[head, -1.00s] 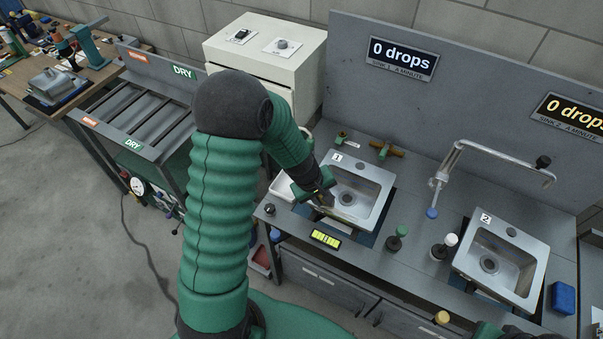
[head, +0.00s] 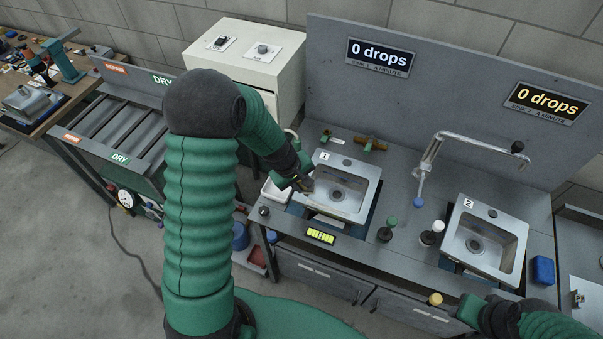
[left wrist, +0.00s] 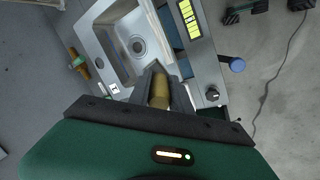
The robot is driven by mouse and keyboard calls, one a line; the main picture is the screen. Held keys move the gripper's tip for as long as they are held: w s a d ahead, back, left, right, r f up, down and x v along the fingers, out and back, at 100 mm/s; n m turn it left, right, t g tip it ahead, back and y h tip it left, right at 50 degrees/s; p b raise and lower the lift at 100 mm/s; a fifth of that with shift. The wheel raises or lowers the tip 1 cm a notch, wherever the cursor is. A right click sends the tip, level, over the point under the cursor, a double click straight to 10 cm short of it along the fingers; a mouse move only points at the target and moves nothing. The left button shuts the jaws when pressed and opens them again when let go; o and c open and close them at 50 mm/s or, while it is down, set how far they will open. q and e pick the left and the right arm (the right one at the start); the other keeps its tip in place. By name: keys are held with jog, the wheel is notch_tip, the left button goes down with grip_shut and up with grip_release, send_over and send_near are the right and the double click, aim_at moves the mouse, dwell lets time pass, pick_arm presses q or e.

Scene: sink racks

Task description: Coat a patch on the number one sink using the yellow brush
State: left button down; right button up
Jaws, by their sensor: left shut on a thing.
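The number one sink (head: 352,188) is a steel basin with a "1" label, set in the grey bench. It also shows at the upper left of the left wrist view (left wrist: 112,42). My left gripper (head: 304,183) is at the sink's left front edge, pointing down at it. It is shut on a yellow-brown cylinder, the yellow brush (left wrist: 159,100). The brush's bristle end is hidden, so I cannot tell whether it touches the sink. No patch can be made out. Part of my right gripper (head: 469,310) shows at the bottom right; its fingertips are unclear.
The number two sink (head: 485,246) is to the right, with a bent faucet (head: 436,150) between the sinks. Green-topped (head: 387,229) and white-topped (head: 434,233) pots stand near the front edge.

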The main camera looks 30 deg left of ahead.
pick_arm(q)
notch_tip(320, 180, up, 2)
jog(key=shift+d+r+p, duration=0.1)
jog(key=shift+p, duration=0.55)
jog(key=shift+r+p, duration=0.35)
jog(key=shift+r, duration=0.05)
jog(key=shift+a+f, duration=0.1)
jog(key=shift+a, duration=0.15)
jog(key=shift+a, duration=0.1)
jog(key=shift+d, duration=0.25)
